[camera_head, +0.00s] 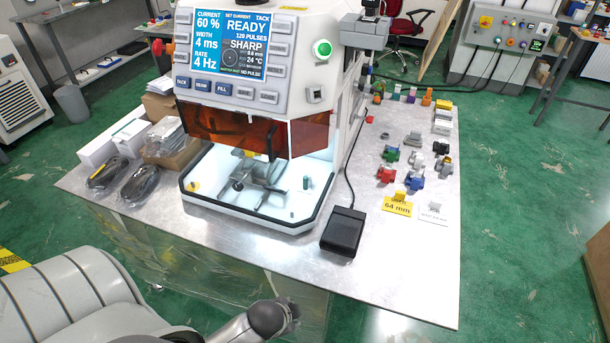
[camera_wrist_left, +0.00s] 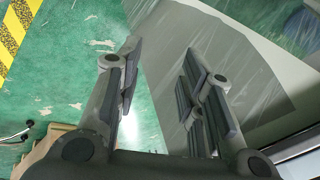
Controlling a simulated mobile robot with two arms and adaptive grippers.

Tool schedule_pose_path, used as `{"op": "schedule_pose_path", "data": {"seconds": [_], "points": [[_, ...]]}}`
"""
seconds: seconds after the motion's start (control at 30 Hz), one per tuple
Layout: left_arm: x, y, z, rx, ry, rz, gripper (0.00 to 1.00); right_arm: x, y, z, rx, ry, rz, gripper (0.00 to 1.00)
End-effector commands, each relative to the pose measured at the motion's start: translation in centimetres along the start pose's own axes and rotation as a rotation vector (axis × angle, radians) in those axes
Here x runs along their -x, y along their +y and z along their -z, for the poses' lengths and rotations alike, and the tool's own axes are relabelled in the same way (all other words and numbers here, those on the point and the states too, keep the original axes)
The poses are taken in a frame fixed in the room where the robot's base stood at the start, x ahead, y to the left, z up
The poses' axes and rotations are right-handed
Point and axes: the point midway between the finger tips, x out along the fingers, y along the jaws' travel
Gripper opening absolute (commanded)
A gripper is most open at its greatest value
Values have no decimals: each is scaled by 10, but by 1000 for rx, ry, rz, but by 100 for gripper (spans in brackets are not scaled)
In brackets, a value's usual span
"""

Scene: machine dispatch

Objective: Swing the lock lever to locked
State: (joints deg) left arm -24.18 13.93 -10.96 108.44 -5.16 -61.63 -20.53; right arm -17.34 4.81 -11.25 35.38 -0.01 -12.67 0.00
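The machine (camera_head: 262,60) stands on the metal table with a lit screen reading READY. Under its raised-looking orange window, a grey metal fixture (camera_head: 262,172) sits in the bright chamber. A small dark knob on a short arm (camera_head: 238,185) shows at the fixture's front left; I cannot tell for sure that this is the lock lever, or how it is set. My left gripper (camera_wrist_left: 160,68) is open and empty in the left wrist view, its fingers apart. Its fingers do not show in the head view. My right gripper is in no view.
A black foot pedal (camera_head: 343,231) with a cable lies right of the machine. Small coloured parts (camera_head: 388,174) and a yellow 64 mm tag (camera_head: 397,206) are at the table's right. Bagged items (camera_head: 140,184) and boxes crowd the left. The table's front right is clear.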

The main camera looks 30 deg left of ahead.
Motion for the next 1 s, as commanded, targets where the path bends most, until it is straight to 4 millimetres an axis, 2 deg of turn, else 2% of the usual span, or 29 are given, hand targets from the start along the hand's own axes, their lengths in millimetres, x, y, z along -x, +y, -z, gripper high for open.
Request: {"op": "schedule_pose_path", "data": {"seconds": [0.03,0.1,0.23,0.3,0.47,0.67,0.8,0.9,1.0], "points": [[24,-11,10,-20,13,17,36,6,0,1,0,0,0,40],[48,-22,19,-46,24,35,36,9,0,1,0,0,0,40],[88,-37,32,-89,42,64,36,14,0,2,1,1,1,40],[106,-54,40,-182,53,110,36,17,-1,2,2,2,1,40],[104,-91,52,-507,50,241,36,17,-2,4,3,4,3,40],[104,-150,74,-1021,-13,452,36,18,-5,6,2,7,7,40],[110,-198,93,-1458,-132,627,36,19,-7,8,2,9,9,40],[116,-225,104,-1723,-235,724,36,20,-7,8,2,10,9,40],[121,-243,111,-1910,-325,788,36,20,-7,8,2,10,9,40]]}}
